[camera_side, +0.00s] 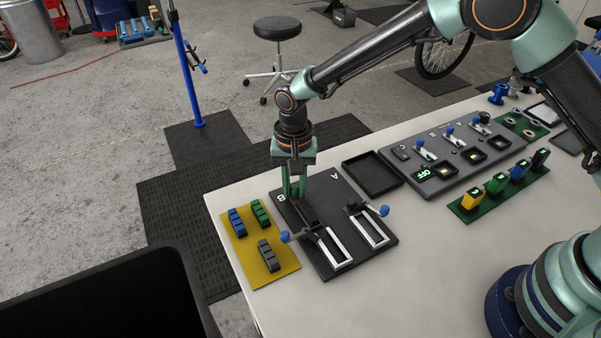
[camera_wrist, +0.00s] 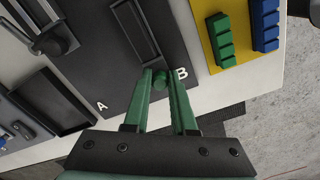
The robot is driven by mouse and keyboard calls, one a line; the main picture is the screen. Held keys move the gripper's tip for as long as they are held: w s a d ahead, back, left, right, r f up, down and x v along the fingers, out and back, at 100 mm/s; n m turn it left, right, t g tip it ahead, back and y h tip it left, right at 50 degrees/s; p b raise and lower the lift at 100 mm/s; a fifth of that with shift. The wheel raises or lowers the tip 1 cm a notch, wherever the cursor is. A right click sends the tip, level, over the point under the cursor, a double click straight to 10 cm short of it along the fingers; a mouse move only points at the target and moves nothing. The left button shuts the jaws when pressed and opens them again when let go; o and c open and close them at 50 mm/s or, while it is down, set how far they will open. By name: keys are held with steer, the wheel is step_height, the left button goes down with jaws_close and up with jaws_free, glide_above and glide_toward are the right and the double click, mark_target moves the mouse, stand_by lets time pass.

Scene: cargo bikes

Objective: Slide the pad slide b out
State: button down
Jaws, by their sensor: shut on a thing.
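My gripper (camera_side: 294,194) points down at the far end of the dark fixture board (camera_side: 328,190), beside the letter B. The knob sits at the end of a dark rectangular slide, pad slide b (camera_wrist: 137,32), near the B mark. In the side view, pad slide b (camera_side: 308,213) shows as a dark strip between the fingers and the left white frame (camera_side: 334,262). The fingers hide the knob there.
Lever clamps with blue knobs stand by the left and right white frames (camera_side: 384,241). A yellow mat (camera_side: 256,272) with blue, green and grey blocks lies left of the board. An empty black tray (camera_side: 371,190) and a grey switch panel (camera_side: 425,181) are to the right.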

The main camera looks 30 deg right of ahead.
steer(key=shift+s+f, duration=0.1)
steer(key=shift+f, duration=0.15)
steer(key=c, duration=0.9)
jaws_free()
steer(key=shift+r, duration=3.9)
steer(key=shift+d+r, duration=0.1)
steer(key=shift+r, duration=0.05)
steer(key=s+d+r+n+t, duration=0.2)
steer(key=s+d+r, duration=0.2)
steer(key=d+r, duration=0.45)
steer(key=s+d+r+n+t, duration=0.2)
steer(key=s+d+r, duration=0.2)
steer(key=d+r, duration=0.45)
steer(key=s+d, duration=0.1)
steer(key=s, duration=0.1)
steer(key=s+d+n+t, duration=0.1)
steer(key=s+d, duration=0.1)
steer(key=s+d+f+n, duration=0.1)
steer(key=s+d, duration=0.1)
steer(key=s, duration=0.1)
steer(key=shift+d+t, duration=0.25)
steer(key=shift+t, duration=0.05)
